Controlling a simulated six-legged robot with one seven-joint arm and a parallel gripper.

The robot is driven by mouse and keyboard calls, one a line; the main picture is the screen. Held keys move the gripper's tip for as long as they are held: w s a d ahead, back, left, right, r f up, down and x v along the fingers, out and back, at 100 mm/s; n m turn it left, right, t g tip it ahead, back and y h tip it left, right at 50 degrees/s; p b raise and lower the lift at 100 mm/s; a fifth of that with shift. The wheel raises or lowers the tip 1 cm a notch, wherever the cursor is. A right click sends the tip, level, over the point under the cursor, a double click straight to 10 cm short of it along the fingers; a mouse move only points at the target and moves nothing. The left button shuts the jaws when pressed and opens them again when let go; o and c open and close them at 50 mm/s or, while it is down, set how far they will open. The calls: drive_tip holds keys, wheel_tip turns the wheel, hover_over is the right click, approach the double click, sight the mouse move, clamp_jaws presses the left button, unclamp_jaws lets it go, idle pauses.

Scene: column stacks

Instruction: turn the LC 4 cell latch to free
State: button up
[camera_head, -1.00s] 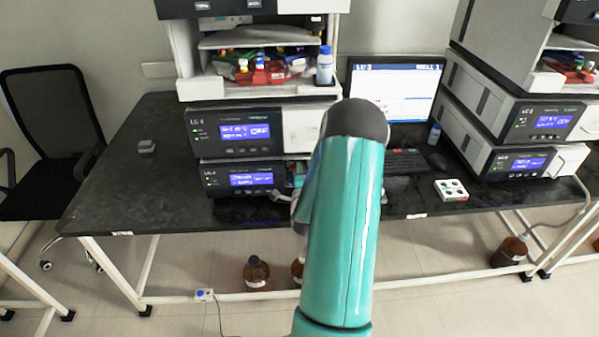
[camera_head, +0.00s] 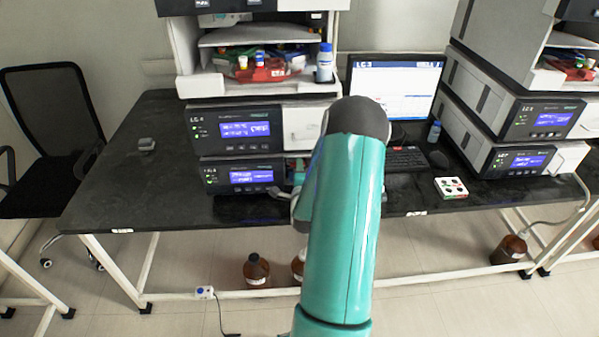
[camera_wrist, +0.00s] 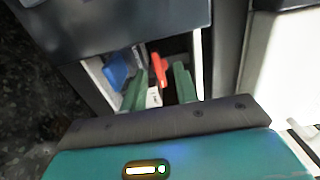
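The left stack's lower unit (camera_head: 240,177), with a lit blue display, stands on the dark bench in the head view. Its label looks like LC 4 but is small. In the wrist view an open bay in a dark unit holds a red lever-like part (camera_wrist: 159,78), which looks like the latch, and a blue part (camera_wrist: 118,70) to its left. My gripper (camera_wrist: 161,68) is open, its two green fingers reaching into the bay. The red part shows between the fingers; I cannot tell whether they touch it. In the head view my arm hides the gripper and most of the bay.
A monitor (camera_head: 398,90), keyboard (camera_head: 407,159) and small white tray with round items (camera_head: 451,187) are right of my arm. A second stack (camera_head: 518,160) stands farther right. The bay's side walls are close around my fingers. The bench's left end is mostly clear.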

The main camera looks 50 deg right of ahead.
drive_tip(key=v, duration=1.3)
drive_tip(key=shift+s+a, duration=0.3)
